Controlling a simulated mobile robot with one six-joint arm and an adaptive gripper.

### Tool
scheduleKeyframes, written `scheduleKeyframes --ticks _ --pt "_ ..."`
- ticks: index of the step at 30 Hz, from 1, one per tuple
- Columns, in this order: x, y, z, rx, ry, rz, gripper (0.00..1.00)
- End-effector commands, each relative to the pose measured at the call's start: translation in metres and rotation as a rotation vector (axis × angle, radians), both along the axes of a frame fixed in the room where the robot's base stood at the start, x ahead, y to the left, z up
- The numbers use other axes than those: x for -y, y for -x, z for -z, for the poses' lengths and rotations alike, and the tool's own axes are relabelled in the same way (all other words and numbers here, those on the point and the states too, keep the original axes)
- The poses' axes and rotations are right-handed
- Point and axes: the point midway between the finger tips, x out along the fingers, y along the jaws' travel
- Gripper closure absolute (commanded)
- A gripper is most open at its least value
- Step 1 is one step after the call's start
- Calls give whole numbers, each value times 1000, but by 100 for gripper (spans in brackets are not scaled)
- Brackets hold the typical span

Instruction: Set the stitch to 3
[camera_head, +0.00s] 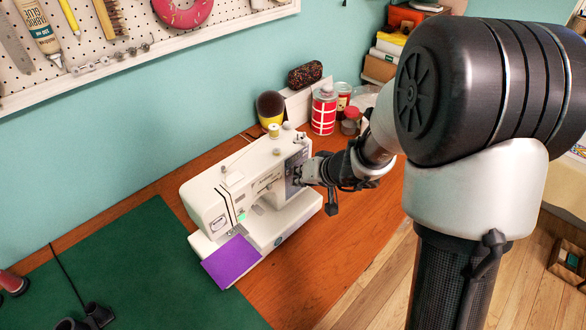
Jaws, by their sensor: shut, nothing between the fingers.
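A white sewing machine (221,200) stands on the wooden table, with a purple cloth (231,262) lying at its needle end. A grey control panel is on the machine's right end, partly hidden by my gripper. My gripper (302,174) is shut and empty, with its tips at or very near that panel. I cannot tell whether they touch it. The stitch selector and its setting are too small and covered to read.
A green mat (120,265) covers the table's left part. Red-and-white tins (323,112), jars and a dark ball on a yellow base (270,107) stand behind the machine. A pegboard (130,40) hangs on the wall. Bare wooden tabletop (355,235) is free right of the machine.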

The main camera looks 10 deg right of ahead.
Motion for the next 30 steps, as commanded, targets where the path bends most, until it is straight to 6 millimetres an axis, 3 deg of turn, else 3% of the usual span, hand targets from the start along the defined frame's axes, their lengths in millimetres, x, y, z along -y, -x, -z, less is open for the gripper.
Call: scheduleKeyframes --ticks 20,30 --pt "9 12 0 0 0 0 100" --pt "28 37 0 0 0 2 100"
